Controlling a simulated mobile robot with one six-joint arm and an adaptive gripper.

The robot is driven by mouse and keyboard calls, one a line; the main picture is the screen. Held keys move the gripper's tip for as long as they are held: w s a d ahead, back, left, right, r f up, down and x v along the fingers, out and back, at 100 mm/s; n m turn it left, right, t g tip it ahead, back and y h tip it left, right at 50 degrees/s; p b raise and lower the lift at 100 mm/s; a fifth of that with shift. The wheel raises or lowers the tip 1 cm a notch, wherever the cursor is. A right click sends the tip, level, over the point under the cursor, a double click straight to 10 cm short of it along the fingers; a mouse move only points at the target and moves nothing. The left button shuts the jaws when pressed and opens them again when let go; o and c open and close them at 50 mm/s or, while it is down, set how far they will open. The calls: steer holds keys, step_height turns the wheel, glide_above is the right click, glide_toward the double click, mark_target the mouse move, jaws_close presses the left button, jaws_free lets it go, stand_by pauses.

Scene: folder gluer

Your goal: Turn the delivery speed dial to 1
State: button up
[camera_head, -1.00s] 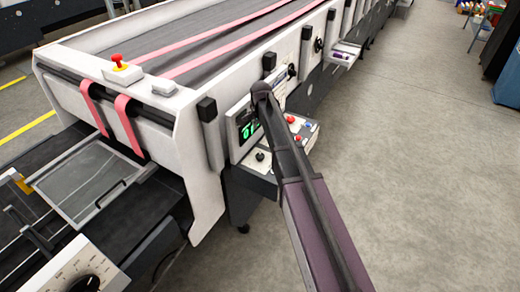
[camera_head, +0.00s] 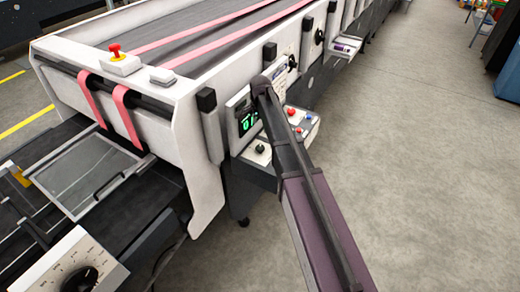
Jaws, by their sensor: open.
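A black round dial (camera_head: 80,280) with a printed scale around it sits on a white panel at the lower left, cut by the bottom edge. Smaller black knobs sit on the machine's side, one beside a printed label (camera_head: 292,62) and one farther back (camera_head: 319,37). No label is readable, so I cannot tell which is the delivery speed dial. My arm reaches from the bottom of the picture up to the control panel and covers part of it. My gripper does not show.
A display with green digits (camera_head: 248,121) is partly behind my arm. A button box (camera_head: 302,125) with red buttons juts out beside it. A red emergency button (camera_head: 115,50) stands on the machine's top. Open grey floor (camera_head: 420,180) lies to the right.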

mark_target(260, 148)
steer(key=shift+f+b, duration=5.5)
steer(key=shift+f, duration=0.3)
steer(key=c, duration=1.1)
